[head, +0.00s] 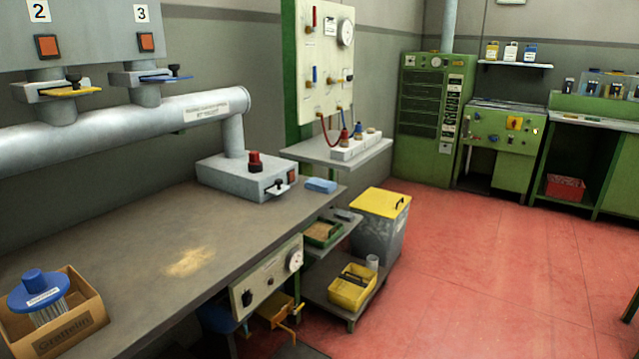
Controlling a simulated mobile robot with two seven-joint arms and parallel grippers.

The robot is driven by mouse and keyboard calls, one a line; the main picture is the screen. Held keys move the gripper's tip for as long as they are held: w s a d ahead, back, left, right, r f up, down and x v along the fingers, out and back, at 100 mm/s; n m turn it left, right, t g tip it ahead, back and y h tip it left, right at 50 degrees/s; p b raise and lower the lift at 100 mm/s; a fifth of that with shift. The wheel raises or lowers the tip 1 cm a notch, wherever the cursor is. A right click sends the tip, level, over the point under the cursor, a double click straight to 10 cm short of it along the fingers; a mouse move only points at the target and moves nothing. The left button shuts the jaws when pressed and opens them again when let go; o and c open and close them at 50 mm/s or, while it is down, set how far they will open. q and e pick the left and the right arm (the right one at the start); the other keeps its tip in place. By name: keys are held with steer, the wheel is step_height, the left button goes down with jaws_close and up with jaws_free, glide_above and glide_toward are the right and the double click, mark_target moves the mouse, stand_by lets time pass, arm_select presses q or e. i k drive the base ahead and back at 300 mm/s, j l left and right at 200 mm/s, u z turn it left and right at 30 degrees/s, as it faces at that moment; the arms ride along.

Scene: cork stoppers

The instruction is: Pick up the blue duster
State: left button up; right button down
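A small blue folded cloth-like block (321,185), which looks like the blue duster, lies on the grey workbench (130,250) near its far right corner. It sits just right of a grey metal box with a red knob (255,172), with a small gap that I cannot judge exactly. Another blue item, a round blue-topped piece with pale bristles or rods (40,290), stands in an open cardboard box (75,325) at the near left of the bench. Neither of my grippers shows in the head view.
A pale dust pile (190,262) lies mid-bench. Right of the bench stand a low shelf with a yellow tray (352,288) and a yellow-lidded bin (383,203). Green machines (432,120) line the back. The red floor (480,270) on the right is clear.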

mark_target(321, 186)
steer(key=i+l+u, duration=0.1)
steer(key=i+l, duration=0.2)
steer(key=i+l+u, duration=0.15)
steer(key=i+l, duration=0.25)
steer(key=i+l+u, duration=0.1)
steer(key=i+l, duration=0.25)
steer(key=i+l+u, duration=0.1)
steer(key=i+l, duration=0.2)
steer(key=l, duration=0.15)
steer(key=i+l+u, duration=0.1)
steer(key=i+l, duration=0.2)
steer(key=l, duration=0.15)
steer(key=i+l+u, duration=0.15)
steer(key=l, duration=0.3)
steer(key=i, duration=0.1)
